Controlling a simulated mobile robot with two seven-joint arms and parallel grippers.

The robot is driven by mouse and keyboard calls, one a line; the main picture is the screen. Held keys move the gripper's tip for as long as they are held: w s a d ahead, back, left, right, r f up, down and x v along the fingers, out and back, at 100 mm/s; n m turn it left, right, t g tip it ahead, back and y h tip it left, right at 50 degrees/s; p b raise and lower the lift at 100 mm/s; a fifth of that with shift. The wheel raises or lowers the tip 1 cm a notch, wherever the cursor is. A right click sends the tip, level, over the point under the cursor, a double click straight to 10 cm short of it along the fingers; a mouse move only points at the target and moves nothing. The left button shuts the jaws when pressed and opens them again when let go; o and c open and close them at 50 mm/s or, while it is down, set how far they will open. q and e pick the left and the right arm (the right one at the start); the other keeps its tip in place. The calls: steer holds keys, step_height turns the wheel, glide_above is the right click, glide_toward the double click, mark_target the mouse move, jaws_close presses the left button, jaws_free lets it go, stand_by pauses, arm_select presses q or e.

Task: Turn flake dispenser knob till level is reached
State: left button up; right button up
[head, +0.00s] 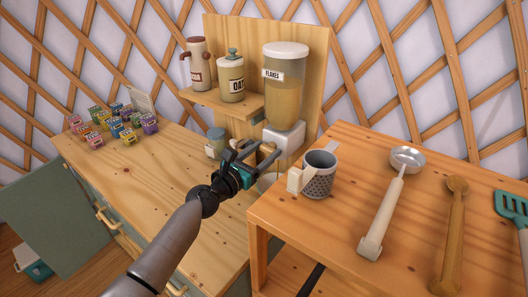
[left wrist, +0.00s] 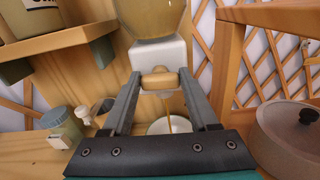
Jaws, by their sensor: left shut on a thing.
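The flake dispenser (head: 284,92) has a clear body with tan flakes, a white lid, a "FLAKES" label and a white base (left wrist: 158,52). Its tan wooden knob (left wrist: 160,78) sits at the front of the base, between the fingers of my left gripper (head: 262,156). The gripper is shut on the knob, one finger on each side, as the left wrist view (left wrist: 160,84) shows. A thin tan stream (left wrist: 167,112) comes down below the knob to a white bowl (left wrist: 158,127). Most of the bowl is hidden by the gripper, so its fill level cannot be read. My right gripper is out of view.
A raised wooden table at right holds a grey perforated cup (head: 319,178), a ladle (head: 390,190), a wooden spoon (head: 453,230) and a teal spatula (head: 512,207). A shelf (head: 222,103) with jars stands left of the dispenser. Small colourful boxes (head: 117,125) sit at far left.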

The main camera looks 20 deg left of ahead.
arm_select(q)
steer(key=m, duration=0.4)
steer(key=shift+f+b, duration=0.1)
steer(key=shift+b, duration=0.3)
steer(key=m+b, duration=0.1)
steer(key=m, duration=0.2)
steer(key=shift+d+m, duration=0.1)
steer(key=shift+m, duration=0.2)
steer(key=m+b, duration=0.1)
steer(key=m, duration=0.3)
steer(key=shift+f+m, duration=0.15)
steer(key=shift+m, duration=0.15)
steer(key=m+b, duration=0.1)
steer(key=m, duration=0.2)
steer(key=shift+m, duration=0.3)
steer(key=m, duration=0.3)
steer(key=shift+d+f+m, duration=0.1)
steer(key=shift+m, duration=0.2)
steer(key=m, duration=0.2)
steer(key=shift+m+b, duration=0.3)
steer(key=shift+m, duration=0.1)
steer(key=m, duration=0.3)
steer(key=shift+f+m+p, duration=0.1)
steer(key=shift+m+p, duration=0.2)
steer(key=shift+m, duration=1.6)
